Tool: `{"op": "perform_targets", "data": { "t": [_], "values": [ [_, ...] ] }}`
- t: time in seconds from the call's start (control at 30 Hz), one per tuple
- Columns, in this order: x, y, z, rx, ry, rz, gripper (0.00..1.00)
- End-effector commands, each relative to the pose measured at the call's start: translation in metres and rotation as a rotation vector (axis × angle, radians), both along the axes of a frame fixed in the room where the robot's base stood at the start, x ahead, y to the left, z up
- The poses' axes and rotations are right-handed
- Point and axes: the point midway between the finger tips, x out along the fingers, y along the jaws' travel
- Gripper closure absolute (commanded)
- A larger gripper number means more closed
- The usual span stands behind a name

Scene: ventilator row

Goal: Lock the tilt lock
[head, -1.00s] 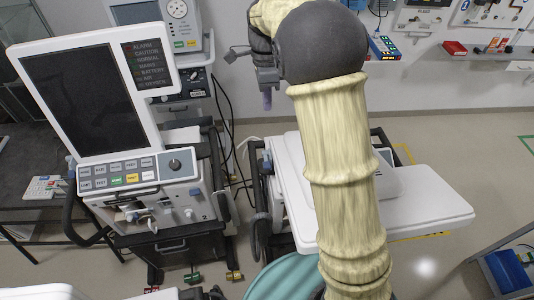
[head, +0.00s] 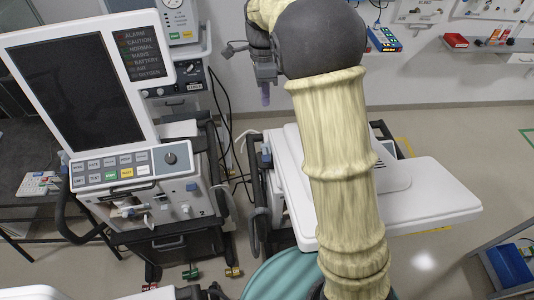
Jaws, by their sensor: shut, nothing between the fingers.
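The ventilator (head: 185,207) stands at the left with a large dark screen (head: 75,90) tilted back above its button panel. A small blue knob or lever (head: 63,157) shows at the panel's left end. I cannot tell for sure which part is the tilt lock or how it is set. My gripper (head: 265,99) points down, shut and empty, in the upper middle of the view. It appears to the right of the ventilator, apart from it in the picture. My arm hides part of the scene behind it.
A white-topped cart (head: 430,205) stands to the right, partly behind my arm. Another device (head: 178,25) is behind the ventilator. Dark cables hang between ventilator and cart. A blue bin (head: 510,265) is at lower right. Some floor right of the cart is clear.

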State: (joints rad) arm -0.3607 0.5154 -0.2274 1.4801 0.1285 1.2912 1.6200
Motion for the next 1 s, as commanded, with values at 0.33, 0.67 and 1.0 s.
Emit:
{"op": "perform_targets", "data": {
  "t": [0.33, 0.67, 1.0],
  "values": [
    [0.000, -0.001, -0.056, 0.000, 0.000, -0.001, 1.00],
    [0.000, -0.002, -0.073, 0.001, -0.001, -0.003, 1.00],
    [0.000, -0.003, -0.074, 0.000, 0.001, -0.005, 1.00]
  ]
}}
